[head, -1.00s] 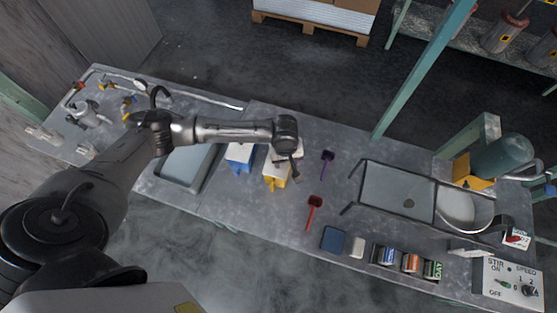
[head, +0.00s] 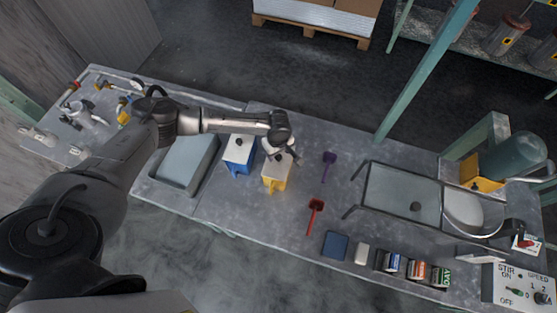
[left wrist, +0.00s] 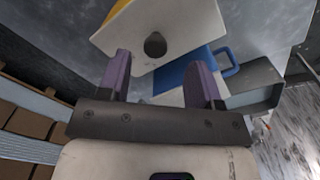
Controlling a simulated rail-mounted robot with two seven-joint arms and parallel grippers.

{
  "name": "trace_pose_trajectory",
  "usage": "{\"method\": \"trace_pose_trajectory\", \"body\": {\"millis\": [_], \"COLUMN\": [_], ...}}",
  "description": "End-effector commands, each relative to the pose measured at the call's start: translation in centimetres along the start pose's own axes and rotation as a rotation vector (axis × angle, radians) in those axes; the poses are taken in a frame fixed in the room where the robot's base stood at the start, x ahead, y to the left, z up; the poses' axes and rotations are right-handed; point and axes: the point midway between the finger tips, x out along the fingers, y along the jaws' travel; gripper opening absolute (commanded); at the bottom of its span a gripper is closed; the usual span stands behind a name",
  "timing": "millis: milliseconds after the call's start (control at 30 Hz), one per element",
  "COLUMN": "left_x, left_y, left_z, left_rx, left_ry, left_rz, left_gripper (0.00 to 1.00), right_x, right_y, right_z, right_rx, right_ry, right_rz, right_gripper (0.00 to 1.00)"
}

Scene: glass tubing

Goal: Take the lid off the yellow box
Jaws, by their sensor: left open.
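The yellow box (head: 274,184) stands on the grey bench with its white lid (head: 277,171) on. The lid has a dark round knob, which shows in the left wrist view (left wrist: 155,45). My left gripper (head: 289,158) is close to the far right side of the yellow box's lid. In the left wrist view its two purple fingers (left wrist: 160,82) are apart, with the knob just beyond the gap and nothing held. My right gripper is not in view.
A blue box (head: 238,166) with a white lid and dark knob stands just left of the yellow one. A grey tray (head: 186,164) is farther left.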

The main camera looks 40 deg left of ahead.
Motion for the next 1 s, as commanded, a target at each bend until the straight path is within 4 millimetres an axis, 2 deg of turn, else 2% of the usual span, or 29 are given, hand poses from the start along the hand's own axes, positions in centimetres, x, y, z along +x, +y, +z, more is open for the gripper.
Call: {"method": "trace_pose_trajectory", "body": {"millis": [133, 433, 800, 1000], "left_x": [0.9, 4.6, 5.3, 5.3], "left_y": [0.1, 0.5, 0.5, 0.5], "left_z": [0.0, -0.1, -0.1, -0.1], "left_rx": [0.001, 0.0, 0.001, 0.001], "left_ry": [0.0, 0.0, 0.0, 0.0], "left_rz": [-0.001, -0.001, 0.0, 0.0], "left_gripper": [0.58, 0.58, 0.58, 0.41], "right_x": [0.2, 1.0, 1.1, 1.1], "right_y": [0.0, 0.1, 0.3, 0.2], "right_z": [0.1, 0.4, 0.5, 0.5], "right_rx": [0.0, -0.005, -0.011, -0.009], "right_ry": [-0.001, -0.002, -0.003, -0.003], "right_rz": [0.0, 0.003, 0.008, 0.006], "right_gripper": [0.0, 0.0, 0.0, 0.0]}}
